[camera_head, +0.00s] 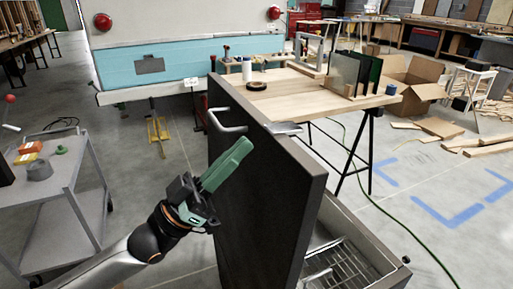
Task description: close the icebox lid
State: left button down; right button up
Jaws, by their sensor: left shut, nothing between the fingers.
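The icebox lid (265,190) is a dark, thick panel standing upright in the middle of the head camera view, so it is open. A pale handle (229,120) is on its left face and a metal latch piece (284,128) is near its top edge. The icebox body (362,232), with a light rim and a wire rack inside, shows at the lower right, partly hidden by the lid. My left gripper (240,149), with green fingers, is shut and empty in front of the lid's left face. I cannot tell whether it touches the lid. My right gripper is out of view.
A wooden worktable (300,98) with panels and small items stands behind the lid. A grey cart (75,205) stands at the left. The camper side (165,65) is at the back. Cardboard boxes (412,88) and planks lie to the right; the floor between is mostly open.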

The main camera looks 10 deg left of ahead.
pick_arm(q)
jog(key=shift+w+d+f, duration=0.2)
jog(key=shift+w+d, duration=0.3)
jog(key=shift+d, duration=0.25)
jog(key=shift+w+d+f, duration=0.15)
jog(key=shift+w+d, duration=0.35)
jog(key=shift+d, duration=0.2)
